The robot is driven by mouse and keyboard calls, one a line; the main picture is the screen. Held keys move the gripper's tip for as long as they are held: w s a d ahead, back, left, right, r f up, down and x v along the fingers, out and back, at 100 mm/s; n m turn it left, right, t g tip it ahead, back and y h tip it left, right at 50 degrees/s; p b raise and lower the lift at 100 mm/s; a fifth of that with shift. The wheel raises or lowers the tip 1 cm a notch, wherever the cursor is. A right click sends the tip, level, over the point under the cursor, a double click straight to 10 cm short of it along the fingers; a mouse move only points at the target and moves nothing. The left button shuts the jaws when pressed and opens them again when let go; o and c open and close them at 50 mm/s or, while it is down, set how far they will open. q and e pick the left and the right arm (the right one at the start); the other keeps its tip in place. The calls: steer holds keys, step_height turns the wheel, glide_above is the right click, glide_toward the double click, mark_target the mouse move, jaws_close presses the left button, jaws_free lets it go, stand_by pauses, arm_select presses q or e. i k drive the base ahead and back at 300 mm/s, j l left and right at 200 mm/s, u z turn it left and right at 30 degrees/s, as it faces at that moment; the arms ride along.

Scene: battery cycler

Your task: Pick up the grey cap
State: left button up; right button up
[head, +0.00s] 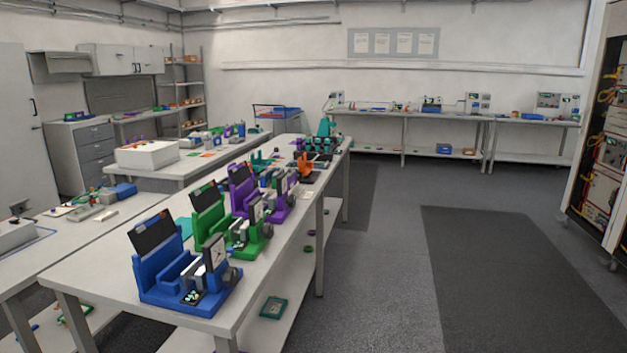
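I cannot make out a grey cap for certain in the head view. The long white workbench (258,283) runs away from me through the middle of the view. On it stand a blue battery fixture (165,264), a green fixture (211,214) and a purple fixture (242,188) in a row. Each has a dark upright panel at its back. Small grey and dark round parts sit on the fixtures, too small to identify. Neither of my grippers shows in the view.
An orange device (306,166) and teal equipment (326,126) stand farther along the bench. Another bench (110,235) is at the left. A dark mat (510,270) lies on the open floor at the right, beside a wired rack (604,150).

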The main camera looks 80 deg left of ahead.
mark_target(280, 170)
steer(key=u, duration=3)
